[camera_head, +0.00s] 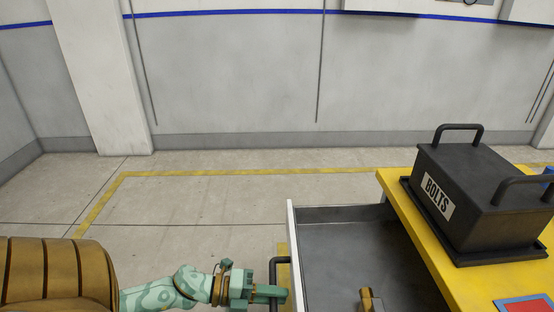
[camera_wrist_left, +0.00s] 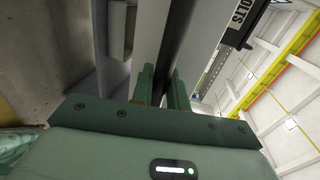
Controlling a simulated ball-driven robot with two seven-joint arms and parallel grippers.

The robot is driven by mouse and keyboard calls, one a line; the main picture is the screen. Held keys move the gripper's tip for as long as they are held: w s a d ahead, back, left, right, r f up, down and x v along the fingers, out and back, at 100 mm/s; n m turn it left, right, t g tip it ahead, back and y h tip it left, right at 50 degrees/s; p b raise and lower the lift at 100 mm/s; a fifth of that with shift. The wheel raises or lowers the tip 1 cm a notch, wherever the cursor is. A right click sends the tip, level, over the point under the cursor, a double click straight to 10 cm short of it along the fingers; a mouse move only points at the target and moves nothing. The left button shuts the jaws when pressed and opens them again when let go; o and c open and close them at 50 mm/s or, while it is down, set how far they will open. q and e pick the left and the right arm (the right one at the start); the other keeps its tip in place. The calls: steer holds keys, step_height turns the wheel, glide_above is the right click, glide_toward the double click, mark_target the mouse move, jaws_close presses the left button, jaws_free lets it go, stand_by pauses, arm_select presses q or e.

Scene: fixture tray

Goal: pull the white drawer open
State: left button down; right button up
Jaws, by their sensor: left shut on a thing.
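The white drawer (camera_head: 293,256) stands pulled out leftward from the yellow-topped unit (camera_head: 412,218). Its thin white front edge and grey, open inside show in the head view. A dark bar handle (camera_head: 273,268) sits on the outer face of its front. My left gripper (camera_head: 270,292) comes in from the left and is shut on this handle. In the left wrist view, the green fingers (camera_wrist_left: 162,88) close around a dark bar, with pale panel surfaces beyond. My right gripper is not in view.
A black box labelled BOLTS (camera_head: 470,190) with two handles stands on the yellow top on a dark base. A red panel with a blue edge (camera_head: 527,305) lies near the lower right. A small brass-coloured thing (camera_head: 371,300) shows at the drawer's lower part. Floor left of the drawer is clear.

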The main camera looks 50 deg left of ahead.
arm_select(q)
steer(key=c, duration=1.4)
jaws_free()
